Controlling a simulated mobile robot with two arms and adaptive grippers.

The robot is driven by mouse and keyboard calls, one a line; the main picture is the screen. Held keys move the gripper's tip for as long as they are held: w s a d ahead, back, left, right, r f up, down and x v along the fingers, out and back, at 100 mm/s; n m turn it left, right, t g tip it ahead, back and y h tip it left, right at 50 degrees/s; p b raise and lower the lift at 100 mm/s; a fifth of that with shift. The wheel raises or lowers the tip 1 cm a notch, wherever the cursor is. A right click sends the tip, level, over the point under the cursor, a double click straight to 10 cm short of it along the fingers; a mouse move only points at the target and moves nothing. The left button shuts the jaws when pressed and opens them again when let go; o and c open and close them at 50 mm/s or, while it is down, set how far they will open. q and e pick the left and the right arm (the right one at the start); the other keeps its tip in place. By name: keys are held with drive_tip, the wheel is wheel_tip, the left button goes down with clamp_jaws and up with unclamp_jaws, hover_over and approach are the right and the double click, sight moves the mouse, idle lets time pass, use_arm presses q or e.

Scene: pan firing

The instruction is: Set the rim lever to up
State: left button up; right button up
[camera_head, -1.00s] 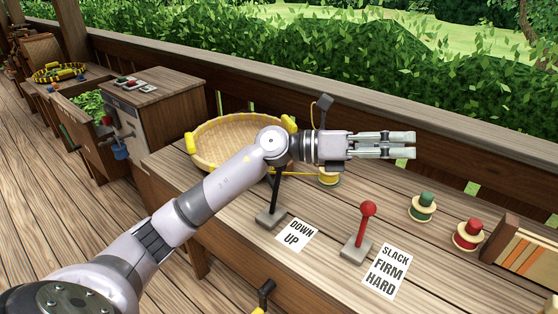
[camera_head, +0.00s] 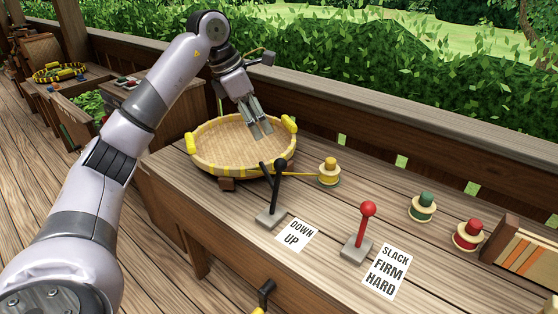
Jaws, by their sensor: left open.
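The rim lever (camera_head: 275,192) is a black lever on a grey base, beside a white label (camera_head: 297,235) reading DOWN above UP. Its black knob stands above the base, with the shaft leaning slightly right in the picture; I cannot tell which label word it is set to. My left gripper (camera_head: 261,133) points downward with fingers apart, over the woven basket (camera_head: 215,165) with yellow rim clips. It is empty, behind the lever and apart from it. My right gripper is not in view.
A red-knobbed lever (camera_head: 365,228) stands to the right by its SLACK, FIRM, HARD label (camera_head: 387,270). Yellow (camera_head: 328,172), green (camera_head: 423,206) and red (camera_head: 467,235) spools stand on the wooden counter. A black handle (camera_head: 266,290) shows at the front edge.

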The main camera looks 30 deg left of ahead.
sight(278, 160)
use_arm(q)
drive_tip(key=p+x, duration=0.1)
drive_tip(key=x, duration=1.3)
drive_tip(key=shift+w+d+f+p, duration=0.1)
drive_tip(key=shift+w+d+p, duration=0.05)
drive_tip(key=shift+p, duration=0.25)
drive_tip(key=shift+c, duration=0.6)
clamp_jaws()
